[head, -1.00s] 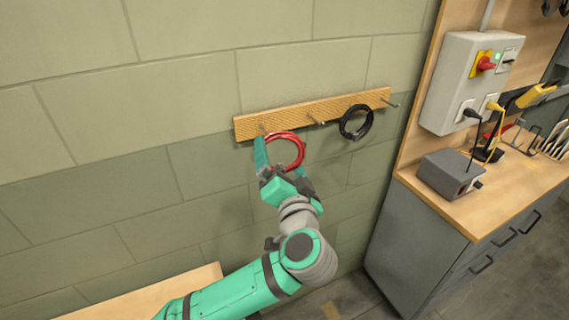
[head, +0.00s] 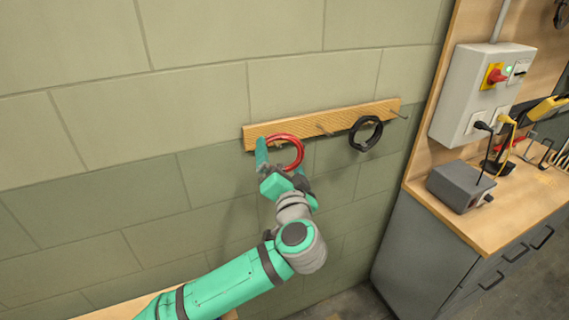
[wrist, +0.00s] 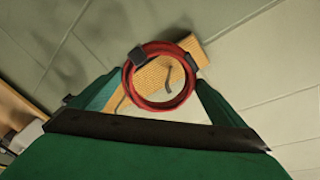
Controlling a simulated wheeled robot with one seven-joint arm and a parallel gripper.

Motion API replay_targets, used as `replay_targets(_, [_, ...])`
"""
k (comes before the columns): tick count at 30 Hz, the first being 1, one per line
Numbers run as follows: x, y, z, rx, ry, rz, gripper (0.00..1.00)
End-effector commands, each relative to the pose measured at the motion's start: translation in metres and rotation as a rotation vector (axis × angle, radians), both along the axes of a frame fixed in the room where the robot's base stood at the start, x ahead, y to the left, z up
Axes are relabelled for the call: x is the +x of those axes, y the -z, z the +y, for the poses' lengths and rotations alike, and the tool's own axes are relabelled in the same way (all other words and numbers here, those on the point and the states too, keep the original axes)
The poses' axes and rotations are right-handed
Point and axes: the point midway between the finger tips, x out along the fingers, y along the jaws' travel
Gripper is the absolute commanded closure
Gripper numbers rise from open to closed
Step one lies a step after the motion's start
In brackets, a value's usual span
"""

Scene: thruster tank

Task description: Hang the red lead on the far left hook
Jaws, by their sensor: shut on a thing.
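The red lead (head: 301,148) is a round coil, held in front of the left part of a wooden hook rail (head: 345,117). My gripper (head: 279,158) is shut on the red lead, with its fingers at the coil's sides. In the wrist view the red lead (wrist: 134,92) is a ring between the fingers, facing the rail (wrist: 150,75). A metal hook (wrist: 168,80), seemingly the far left one, shows through the ring's opening. I cannot tell whether its tip is inside the coil. In the head view that hook is hidden behind the gripper and lead.
A black coiled lead (head: 355,130) hangs to the right on the rail, between bare middle (head: 322,128) and right hooks (head: 398,114). A workbench (head: 437,210) with a grey box (head: 456,187) stands at the right. The wall below the rail is clear.

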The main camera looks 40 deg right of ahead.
Motion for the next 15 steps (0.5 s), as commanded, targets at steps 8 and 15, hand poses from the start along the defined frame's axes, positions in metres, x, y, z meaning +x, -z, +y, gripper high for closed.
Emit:
replay_targets(8, [0.014,0.000,-0.003,0.001,-0.001,-0.002,0.32])
replay_targets(15, [0.023,0.008,-0.006,-0.001,-0.001,0.002,0.32])
